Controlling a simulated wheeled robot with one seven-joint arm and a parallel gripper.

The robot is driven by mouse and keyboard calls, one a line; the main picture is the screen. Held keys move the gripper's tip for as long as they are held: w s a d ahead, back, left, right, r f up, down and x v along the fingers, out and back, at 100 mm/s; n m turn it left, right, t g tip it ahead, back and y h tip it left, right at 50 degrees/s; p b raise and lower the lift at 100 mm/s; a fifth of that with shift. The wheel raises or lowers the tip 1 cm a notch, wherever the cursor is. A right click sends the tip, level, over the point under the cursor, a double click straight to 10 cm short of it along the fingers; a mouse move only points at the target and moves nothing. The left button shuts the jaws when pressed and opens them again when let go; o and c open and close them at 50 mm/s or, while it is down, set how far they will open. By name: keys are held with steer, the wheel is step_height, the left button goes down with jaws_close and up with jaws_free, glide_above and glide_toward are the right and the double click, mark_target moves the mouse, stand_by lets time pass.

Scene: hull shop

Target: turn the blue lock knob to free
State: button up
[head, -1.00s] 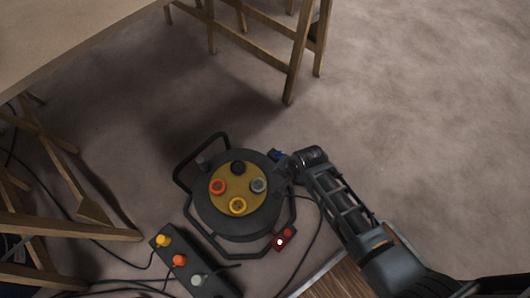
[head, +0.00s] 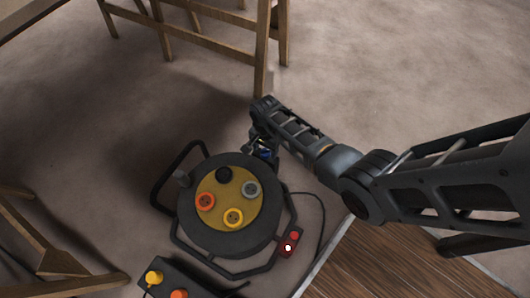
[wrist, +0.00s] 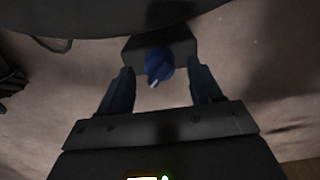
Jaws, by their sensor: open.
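The blue lock knob (wrist: 158,65) sits on a dark block (wrist: 185,47) at the side of the cable reel. It has a pale mark on its lower left side in the wrist view. In the head view only a bit of blue (head: 264,154) shows beside my arm. My gripper (wrist: 162,88) is open, with one finger to each side of the knob in the wrist picture. I cannot tell whether either finger touches it. The reel (head: 190,215) is black with a yellow face that carries red, black, grey and yellow sockets. In the head view my gripper is mostly hidden by my arm.
A red switch box (head: 290,243) with a lit lamp is on the reel's frame at lower right. A socket strip (head: 200,275) lies in front. Wooden trestle legs (head: 262,50) stand behind. Wooden boards (head: 385,262) lie at lower right. Carpet at upper right is clear.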

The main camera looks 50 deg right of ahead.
steer(key=shift+f, duration=0.7)
steer(key=c, duration=1)
steer(key=shift+c, duration=0.2)
